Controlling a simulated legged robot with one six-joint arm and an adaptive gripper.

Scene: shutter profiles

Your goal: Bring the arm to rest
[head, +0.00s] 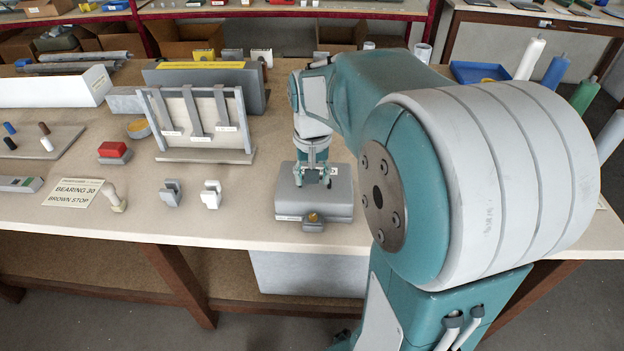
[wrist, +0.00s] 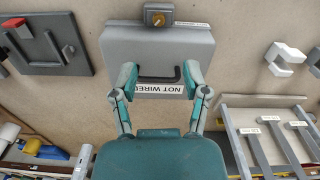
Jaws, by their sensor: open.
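My gripper (head: 313,181) points down over a grey case (head: 335,203) near the front edge of the bench. In the wrist view my gripper (wrist: 160,80) is open, its two fingers spread on either side of the dark handle (wrist: 158,78) on the case's top. Nothing is held between the fingers. A label reading "NOT WIRED" lies beside the handle. I cannot tell whether the fingertips touch the case. My arm reaches over the bench from the right and hides part of it.
A frame with hanging grey profiles (head: 198,122) stands left of the case. Two small clips (head: 211,194), a red-topped block (head: 114,151) and a "BEARING 30 BROWN STOP" card (head: 74,193) lie further left. Bottles (head: 555,75) stand at the right. Bare bench lies between the clips and case.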

